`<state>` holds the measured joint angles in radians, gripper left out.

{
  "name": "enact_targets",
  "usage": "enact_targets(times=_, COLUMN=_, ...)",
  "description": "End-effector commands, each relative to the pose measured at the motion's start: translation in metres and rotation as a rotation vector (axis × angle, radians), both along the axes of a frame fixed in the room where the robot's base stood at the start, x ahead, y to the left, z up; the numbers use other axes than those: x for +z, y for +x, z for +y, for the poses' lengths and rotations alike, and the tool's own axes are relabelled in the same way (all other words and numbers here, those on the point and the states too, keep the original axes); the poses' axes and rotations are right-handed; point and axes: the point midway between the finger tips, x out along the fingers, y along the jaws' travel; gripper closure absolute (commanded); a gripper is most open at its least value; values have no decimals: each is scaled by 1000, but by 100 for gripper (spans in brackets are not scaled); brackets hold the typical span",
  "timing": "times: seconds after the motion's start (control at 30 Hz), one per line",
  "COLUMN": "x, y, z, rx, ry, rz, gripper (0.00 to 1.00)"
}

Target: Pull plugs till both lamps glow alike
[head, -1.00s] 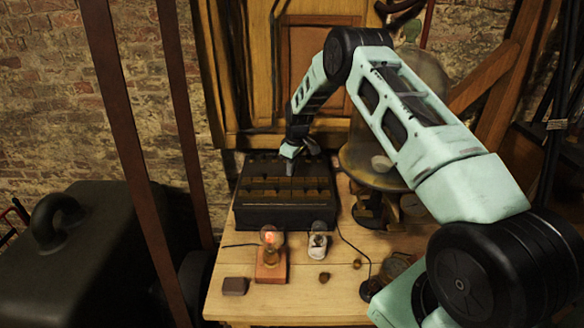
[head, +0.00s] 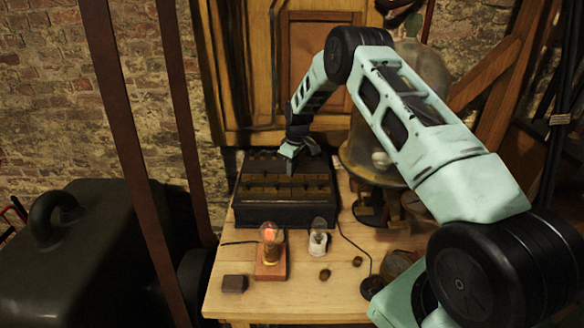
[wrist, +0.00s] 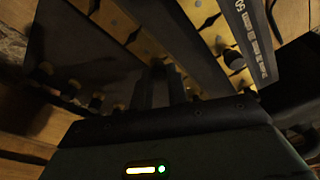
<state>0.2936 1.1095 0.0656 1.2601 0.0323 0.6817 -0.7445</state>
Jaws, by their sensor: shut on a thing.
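The dark plug box (head: 285,215) stands at the back of the table, with rows of brass blocks on its top. My gripper (head: 292,168) is over the right part of this top, pointing down. In the wrist view its dark fingers (wrist: 166,86) are close together on a plug, which they mostly hide. Dark plug knobs (wrist: 72,86) line the lower left there. The left lamp (head: 269,234), on a reddish wooden base, glows orange-red. The right lamp (head: 319,227), on a pale base, shows no clear glow.
Two small loose brown pieces (head: 324,274) and a dark block (head: 235,284) lie on the table (head: 300,300). Thin wires run across the tabletop. The front middle is mostly clear.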

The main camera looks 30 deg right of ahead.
Motion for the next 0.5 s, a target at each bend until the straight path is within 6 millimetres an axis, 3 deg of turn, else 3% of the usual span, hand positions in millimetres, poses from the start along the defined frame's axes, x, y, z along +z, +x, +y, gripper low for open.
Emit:
enact_targets(times=0.27, x=-1, y=0, z=0, rx=0, ry=0, rz=0, gripper=100)
enact_targets(times=0.3, x=-1, y=0, z=0, rx=0, ry=0, rz=0, gripper=81)
enact_targets(times=0.4, x=-1, y=0, z=0, rx=0, ry=0, rz=0, gripper=58)
enact_targets(times=0.5, x=-1, y=0, z=0, rx=0, ry=0, rz=0, gripper=58)
